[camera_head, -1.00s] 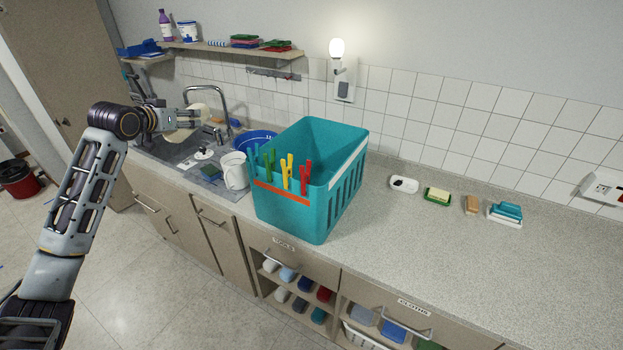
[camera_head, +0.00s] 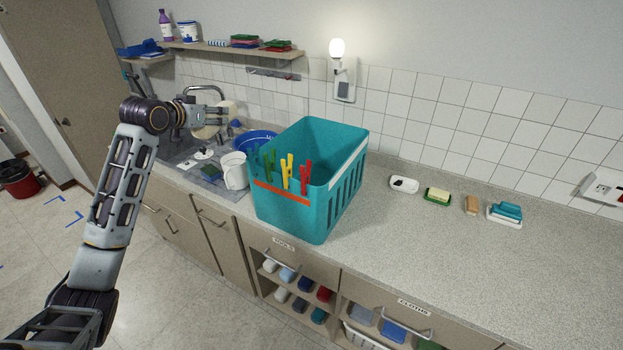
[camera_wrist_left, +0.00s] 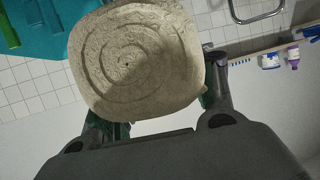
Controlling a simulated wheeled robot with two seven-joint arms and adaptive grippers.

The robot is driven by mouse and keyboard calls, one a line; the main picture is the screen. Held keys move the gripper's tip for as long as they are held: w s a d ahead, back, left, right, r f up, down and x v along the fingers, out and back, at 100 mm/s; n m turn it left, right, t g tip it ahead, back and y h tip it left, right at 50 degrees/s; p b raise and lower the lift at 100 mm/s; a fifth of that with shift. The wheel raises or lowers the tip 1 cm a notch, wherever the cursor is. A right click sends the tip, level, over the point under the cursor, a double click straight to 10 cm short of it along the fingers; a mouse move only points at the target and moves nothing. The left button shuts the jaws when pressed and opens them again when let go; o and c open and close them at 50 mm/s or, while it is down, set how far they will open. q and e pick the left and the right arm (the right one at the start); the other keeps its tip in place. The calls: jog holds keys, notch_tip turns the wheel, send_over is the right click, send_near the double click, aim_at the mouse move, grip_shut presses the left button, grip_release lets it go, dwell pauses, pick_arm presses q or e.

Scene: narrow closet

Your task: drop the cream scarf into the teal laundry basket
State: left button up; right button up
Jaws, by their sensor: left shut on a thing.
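The cream scarf (camera_wrist_left: 135,62) looks like a thick rounded bundle with ring-like folds in the left wrist view. My left gripper (camera_head: 220,116) is shut on it, with a finger on either side. In the head view the scarf (camera_head: 206,132) shows partly behind the fingers, above the sink area. The teal laundry basket (camera_head: 285,211) stands on the counter to the right of the gripper and apart from it. Its corner also shows at upper left in the wrist view (camera_wrist_left: 45,35). My right gripper is not in view.
Coloured clothes pegs (camera_head: 289,172) stick up along the basket's front rim. A white jug (camera_head: 234,171) and a blue bowl (camera_head: 256,139) stand between sink and basket. The tap (camera_head: 205,89) is behind the gripper.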

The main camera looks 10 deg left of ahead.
pick_arm(q)
jog(key=w+d+f+m+h, duration=0.1)
jog(key=d+f+m+h, duration=0.1)
jog(key=d, duration=1.7)
jog(key=shift+w+d+m+g+h, duration=0.3)
jog(key=shift+d+m+h, duration=0.1)
jog(key=shift+h, duration=0.2)
